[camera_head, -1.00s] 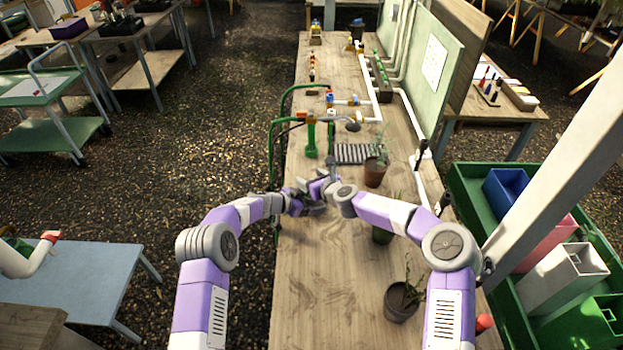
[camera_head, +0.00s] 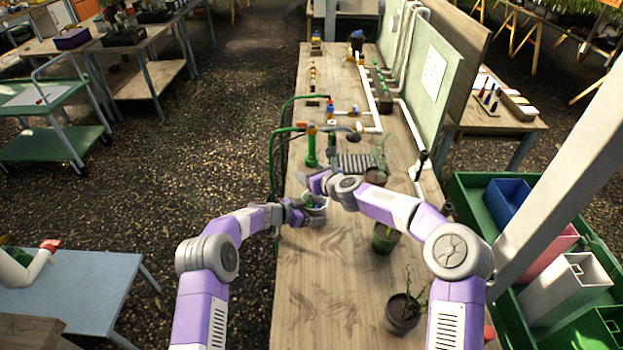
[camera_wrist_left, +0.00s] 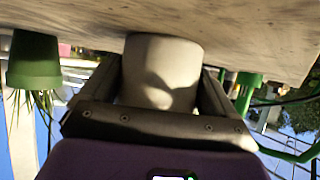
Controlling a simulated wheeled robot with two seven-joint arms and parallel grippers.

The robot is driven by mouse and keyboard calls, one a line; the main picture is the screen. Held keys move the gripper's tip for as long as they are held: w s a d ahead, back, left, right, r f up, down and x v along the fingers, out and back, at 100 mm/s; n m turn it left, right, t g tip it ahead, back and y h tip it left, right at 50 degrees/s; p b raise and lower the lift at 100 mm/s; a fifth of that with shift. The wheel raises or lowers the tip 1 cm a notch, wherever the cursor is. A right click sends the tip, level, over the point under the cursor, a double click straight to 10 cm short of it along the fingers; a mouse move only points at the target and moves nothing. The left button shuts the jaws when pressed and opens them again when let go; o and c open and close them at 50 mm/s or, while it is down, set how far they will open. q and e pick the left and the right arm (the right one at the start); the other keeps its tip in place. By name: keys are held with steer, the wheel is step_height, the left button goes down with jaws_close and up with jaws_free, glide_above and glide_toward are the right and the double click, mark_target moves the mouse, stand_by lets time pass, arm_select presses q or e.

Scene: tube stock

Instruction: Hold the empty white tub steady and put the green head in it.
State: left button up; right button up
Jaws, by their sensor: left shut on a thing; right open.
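The white tub (camera_head: 319,214) stands on the wooden bench in the head view, partly hidden by my grippers. My left gripper (camera_head: 305,213) is shut on it from the left. In the left wrist view, which is upside down, the pale tub (camera_wrist_left: 160,75) sits between the two dark fingers. A small green thing, seemingly the green head (camera_head: 309,201), shows at the tub's mouth; how deep it sits I cannot tell. My right gripper (camera_head: 312,184) is open, just beyond and above the tub.
A green pot (camera_head: 384,240) and a dark pot (camera_head: 402,314) with plants stand on the right of the bench (camera_head: 320,290). A brown pot (camera_head: 376,176) is close behind my right forearm. A green tap stand (camera_head: 311,150) and pipes lie beyond.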

arm_select(q)
steer(key=o, duration=0.5)
